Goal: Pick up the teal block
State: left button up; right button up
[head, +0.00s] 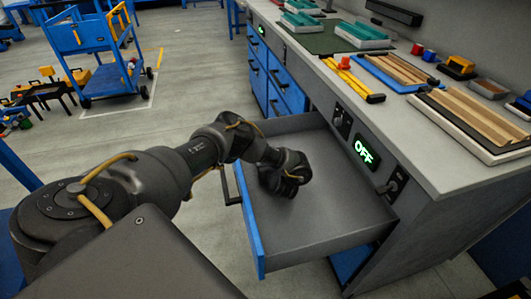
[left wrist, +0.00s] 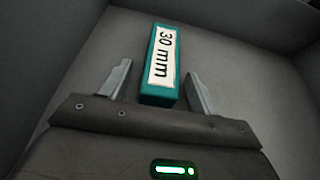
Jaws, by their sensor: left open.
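The teal block (left wrist: 158,93) shows in the left wrist view, with a white label reading "30 mm" on its upper face. It lies on the grey floor of the open drawer. My left gripper (left wrist: 158,85) is open, with one finger on each side of the block's near end and a gap visible on both sides. The block is hidden there behind the gripper. My right gripper is not in view.
The workbench (head: 440,170) above holds trays of wooden strips (head: 475,115), teal pieces and yellow tools (head: 350,78). A blue cart (head: 95,45) stands at the back left.

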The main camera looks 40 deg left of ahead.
pick_arm(q)
jog(key=shift+c, duration=0.4)
jog(key=c, duration=1)
jog(key=shift+c, duration=0.2)
